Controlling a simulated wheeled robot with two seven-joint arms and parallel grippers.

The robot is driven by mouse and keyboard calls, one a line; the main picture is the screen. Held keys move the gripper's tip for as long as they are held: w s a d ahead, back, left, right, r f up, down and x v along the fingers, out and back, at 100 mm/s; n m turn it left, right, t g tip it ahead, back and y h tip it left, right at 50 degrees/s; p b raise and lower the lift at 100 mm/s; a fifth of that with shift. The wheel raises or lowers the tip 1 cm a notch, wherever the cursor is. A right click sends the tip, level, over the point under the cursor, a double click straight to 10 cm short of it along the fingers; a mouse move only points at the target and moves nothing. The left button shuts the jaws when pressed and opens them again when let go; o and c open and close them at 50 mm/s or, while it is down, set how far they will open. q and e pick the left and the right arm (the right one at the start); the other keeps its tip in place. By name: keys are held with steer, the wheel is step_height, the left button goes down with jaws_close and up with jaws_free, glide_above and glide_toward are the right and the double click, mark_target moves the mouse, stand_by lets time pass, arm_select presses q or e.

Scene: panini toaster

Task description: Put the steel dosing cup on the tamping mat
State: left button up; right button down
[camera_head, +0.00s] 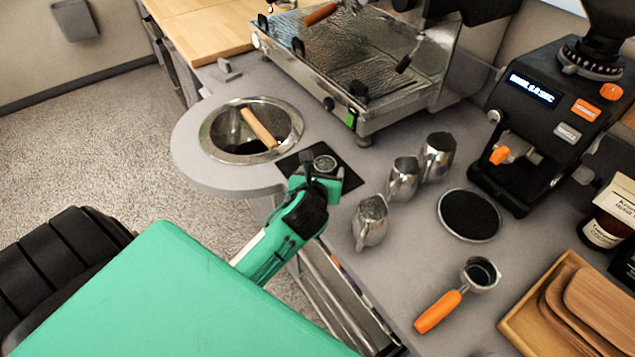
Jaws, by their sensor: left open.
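The black square tamping mat (350,180) lies on the grey counter beside the round sink-like basin. A small round steel item with a dark centre, seemingly the dosing cup (325,163), shows over the mat, right at my left gripper (324,178). My left gripper is open, with its green fingers over the mat and close to the cup. The gripper hides part of the cup and the mat, so I cannot tell whether they touch. My right gripper is not in view.
Three steel pitchers (403,180) stand in a row right of the mat. A round black steel-rimmed disc (469,215), an orange-handled portafilter (453,294) and a wooden tray (520,318) lie farther right. The espresso machine (350,65) and grinder (545,120) stand behind.

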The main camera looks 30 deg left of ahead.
arm_select(q)
steer(key=v, duration=0.7)
stand_by(0.3)
